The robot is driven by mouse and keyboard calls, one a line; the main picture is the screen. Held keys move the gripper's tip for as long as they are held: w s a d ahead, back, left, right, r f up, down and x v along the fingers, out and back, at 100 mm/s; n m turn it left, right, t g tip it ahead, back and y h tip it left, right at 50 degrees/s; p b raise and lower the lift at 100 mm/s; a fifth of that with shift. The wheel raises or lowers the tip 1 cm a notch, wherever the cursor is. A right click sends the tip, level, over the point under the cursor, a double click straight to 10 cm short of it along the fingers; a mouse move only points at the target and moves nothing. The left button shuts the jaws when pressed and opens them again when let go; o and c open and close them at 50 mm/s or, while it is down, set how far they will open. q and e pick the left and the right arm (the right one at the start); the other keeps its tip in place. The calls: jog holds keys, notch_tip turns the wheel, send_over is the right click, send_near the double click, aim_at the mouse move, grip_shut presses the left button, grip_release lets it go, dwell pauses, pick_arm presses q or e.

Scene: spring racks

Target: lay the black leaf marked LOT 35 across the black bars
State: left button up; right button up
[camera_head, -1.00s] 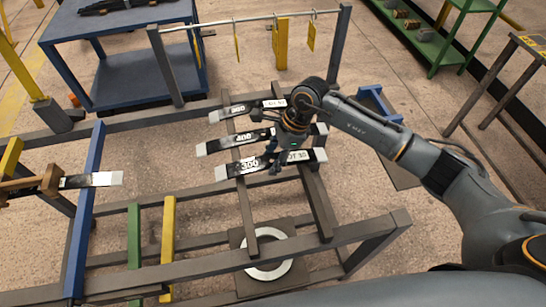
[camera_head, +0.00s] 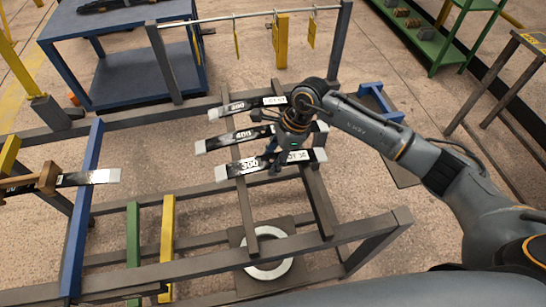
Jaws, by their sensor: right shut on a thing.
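The black leaf marked 300 (camera_head: 250,167), with silver ends, lies crosswise over the two black bars (camera_head: 245,208). Its white label is partly covered by my gripper; it seems to read LOT 35. My right gripper (camera_head: 275,168) is shut on this leaf near its middle, coming down from above. The leaf looks to be on the bars or very close above them; I cannot tell which. Two other black leaves, one marked 400 (camera_head: 242,136) and one farther back (camera_head: 236,107), lie across the same bars, roughly parallel. My left gripper is not in view.
A blue bar (camera_head: 84,205), a green bar (camera_head: 133,245) and a yellow bar (camera_head: 167,240) stand left on the grey frame. Another dark leaf (camera_head: 90,178) juts in at the left by a brown block (camera_head: 47,179). A ring (camera_head: 268,268) lies below the bars.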

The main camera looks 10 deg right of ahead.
jog(key=shift+f+b, duration=0.45)
jog(key=shift+b, duration=0.05)
jog(key=o, duration=1.4)
jog(key=shift+f, duration=0.1)
jog(key=v, duration=1.2)
